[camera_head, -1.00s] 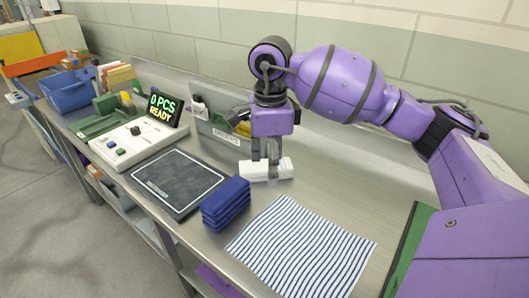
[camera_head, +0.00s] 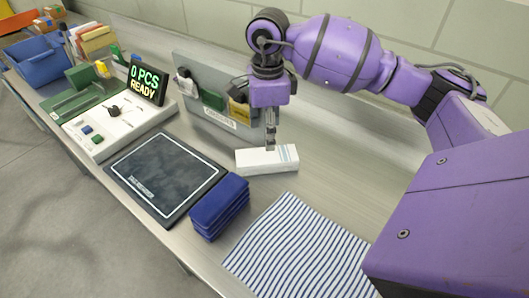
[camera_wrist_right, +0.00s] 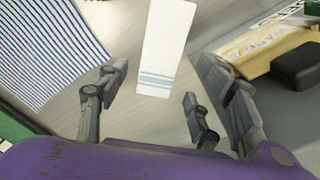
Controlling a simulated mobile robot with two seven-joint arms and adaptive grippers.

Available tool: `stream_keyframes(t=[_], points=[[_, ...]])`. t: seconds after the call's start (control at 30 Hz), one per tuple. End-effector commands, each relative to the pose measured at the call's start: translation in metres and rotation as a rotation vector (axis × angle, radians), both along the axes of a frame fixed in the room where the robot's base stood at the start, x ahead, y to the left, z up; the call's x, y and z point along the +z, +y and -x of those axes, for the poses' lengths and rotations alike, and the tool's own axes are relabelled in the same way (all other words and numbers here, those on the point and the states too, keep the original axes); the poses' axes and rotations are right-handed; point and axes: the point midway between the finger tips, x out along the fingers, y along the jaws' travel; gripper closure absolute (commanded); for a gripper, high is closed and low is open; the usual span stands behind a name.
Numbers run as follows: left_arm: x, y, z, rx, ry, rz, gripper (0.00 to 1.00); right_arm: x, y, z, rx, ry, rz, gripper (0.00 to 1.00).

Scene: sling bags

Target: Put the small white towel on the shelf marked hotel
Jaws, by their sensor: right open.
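The small white towel (camera_head: 258,161) is a folded white block with grey-blue stripes near its right end. It lies on the metal table between the blue stack and the grey divider. My right gripper (camera_head: 271,146) points down just above and behind the towel's far edge. In the right wrist view its fingers (camera_wrist_right: 158,108) are apart with nothing between them. The towel (camera_wrist_right: 166,42) lies beyond them, its striped end nearest. No shelf marked hotel can be seen. My left gripper is out of view.
A striped blue-white cloth (camera_head: 300,250) lies flat in front. A folded dark blue stack (camera_head: 218,206) sits beside a black pad (camera_head: 165,176). A counter box (camera_head: 118,120) reads "0 PCS READY". A grey divider (camera_head: 215,100) stands behind. A blue bin (camera_head: 45,60) is at far left.

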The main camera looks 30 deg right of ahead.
Motion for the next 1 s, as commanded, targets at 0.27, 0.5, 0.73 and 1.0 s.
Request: stream_keyframes(t=[0.27, 0.5, 0.73, 1.0], points=[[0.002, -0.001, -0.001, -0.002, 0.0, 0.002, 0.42, -0.035, 0.0, 0.0, 0.0, -0.001, 0.0, 0.4], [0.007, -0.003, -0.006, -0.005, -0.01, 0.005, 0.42, -0.061, 0.001, 0.0, -0.001, 0.002, -0.001, 0.4], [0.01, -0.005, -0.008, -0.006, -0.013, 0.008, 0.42, -0.094, 0.001, 0.0, 0.0, 0.0, -0.001, 0.4], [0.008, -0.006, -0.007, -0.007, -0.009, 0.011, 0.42, -0.1, 0.0, -0.001, 0.0, -0.003, 0.001, 0.4]])
